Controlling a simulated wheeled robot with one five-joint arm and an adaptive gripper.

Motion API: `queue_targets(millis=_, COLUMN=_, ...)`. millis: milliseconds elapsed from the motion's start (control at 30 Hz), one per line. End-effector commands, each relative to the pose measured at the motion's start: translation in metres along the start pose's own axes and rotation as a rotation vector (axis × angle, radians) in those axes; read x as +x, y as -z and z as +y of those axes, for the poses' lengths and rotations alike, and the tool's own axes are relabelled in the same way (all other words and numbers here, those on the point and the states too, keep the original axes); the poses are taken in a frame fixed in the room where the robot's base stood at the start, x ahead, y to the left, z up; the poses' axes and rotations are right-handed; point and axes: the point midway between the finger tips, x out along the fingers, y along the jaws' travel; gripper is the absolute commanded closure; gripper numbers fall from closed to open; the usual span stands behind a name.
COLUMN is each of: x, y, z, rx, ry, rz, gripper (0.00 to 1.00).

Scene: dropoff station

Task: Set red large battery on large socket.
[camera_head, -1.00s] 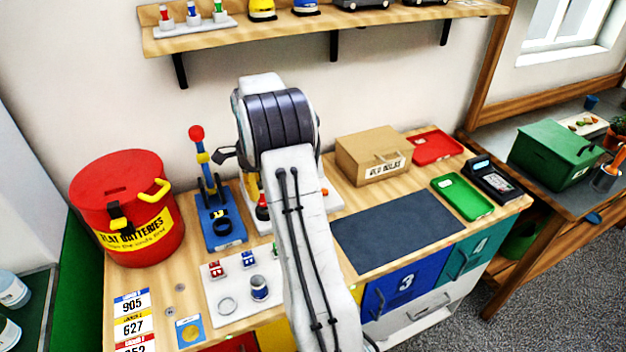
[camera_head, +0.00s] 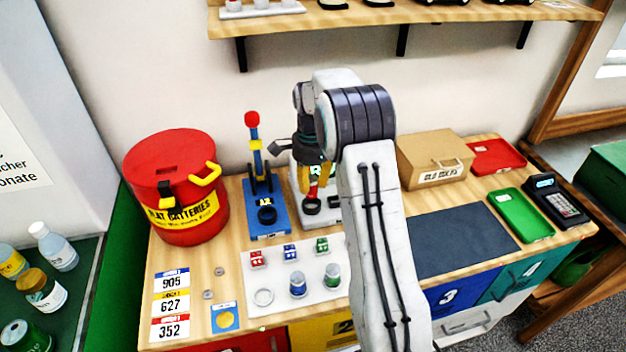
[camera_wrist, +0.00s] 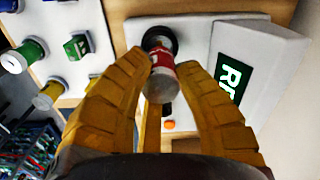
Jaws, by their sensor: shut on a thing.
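My gripper (camera_head: 318,190) is shut on the red battery (camera_wrist: 161,72), a red cylinder with a grey end, held between its yellow fingers. The battery also shows as a small red patch in the head view (camera_head: 313,190). A dark ring-shaped socket (camera_wrist: 159,39) on a white device lies just beyond the battery's far end. In the head view this ring (camera_head: 312,206) is directly under the fingertips. The battery overlaps the ring in the wrist view; I cannot tell whether it is seated. The device's label panel (camera_wrist: 235,75) is to the right.
A white tray (camera_head: 325,303) in front holds a blue battery (camera_head: 298,284), a green battery (camera_head: 332,275) and small coloured blocks. A blue stand (camera_head: 267,222) is left of the device, beside a red bin (camera_head: 172,190). A cardboard box (camera_head: 432,160) is to the right.

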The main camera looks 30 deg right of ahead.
Motion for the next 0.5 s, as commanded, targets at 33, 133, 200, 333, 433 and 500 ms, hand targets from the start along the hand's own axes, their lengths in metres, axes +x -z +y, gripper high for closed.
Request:
queue_targets(millis=33, x=0.007, y=0.0, z=0.0, rx=0.0, ry=0.0, rz=0.0, gripper=1.0)
queue_targets(millis=133, x=0.016, y=0.0, z=0.0, rx=0.001, ry=0.0, rz=0.0, gripper=1.0)
queue_targets(millis=200, x=0.022, y=0.0, z=0.001, rx=0.001, ry=0.0, rz=0.0, gripper=1.0)
queue_targets(millis=333, x=0.032, y=0.0, z=0.001, rx=0.001, ry=0.001, rz=0.0, gripper=1.0)
queue_targets(millis=433, x=0.038, y=0.0, z=0.001, rx=0.001, ry=0.001, rz=0.0, gripper=1.0)
queue_targets(millis=500, x=0.04, y=0.0, z=0.001, rx=0.001, ry=0.001, rz=0.0, gripper=1.0)
